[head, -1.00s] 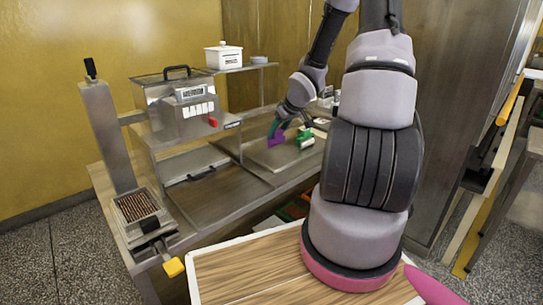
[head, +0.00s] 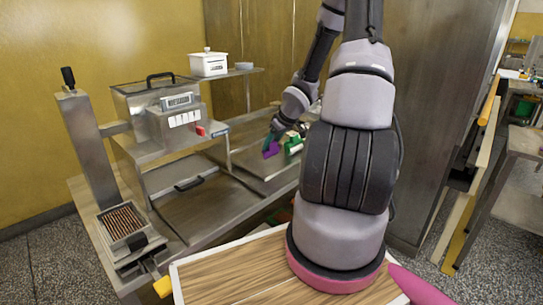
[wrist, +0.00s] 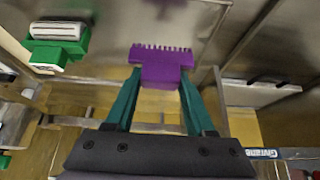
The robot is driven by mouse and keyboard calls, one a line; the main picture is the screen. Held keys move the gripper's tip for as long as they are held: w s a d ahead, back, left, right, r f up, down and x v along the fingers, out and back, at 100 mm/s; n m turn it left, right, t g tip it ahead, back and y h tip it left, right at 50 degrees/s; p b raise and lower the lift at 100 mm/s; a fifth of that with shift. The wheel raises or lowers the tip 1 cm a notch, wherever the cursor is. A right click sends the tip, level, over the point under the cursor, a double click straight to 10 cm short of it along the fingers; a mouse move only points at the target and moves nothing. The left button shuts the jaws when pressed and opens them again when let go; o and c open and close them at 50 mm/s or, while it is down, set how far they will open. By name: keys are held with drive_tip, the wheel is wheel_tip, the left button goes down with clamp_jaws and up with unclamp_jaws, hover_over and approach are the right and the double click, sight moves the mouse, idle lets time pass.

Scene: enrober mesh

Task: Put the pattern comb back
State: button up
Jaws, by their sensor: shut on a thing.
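The purple pattern comb (wrist: 162,67) has a row of short teeth along one edge. My gripper (head: 274,140) is shut on it, with one teal finger on each side of the comb in the wrist view. In the head view the comb (head: 271,149) is held over the steel tray surface (head: 250,158) at the back of the machine. Its teeth point away from my gripper in the wrist view. I cannot tell whether the comb touches the surface below.
A green holder with a white roller (wrist: 58,42) is close left of the comb in the wrist view.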

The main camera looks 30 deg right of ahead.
sight(272, 153)
drive_tip(key=shift+f, duration=2.45)
drive_tip(key=o, duration=1.3)
drive_tip(key=shift+c, duration=0.2)
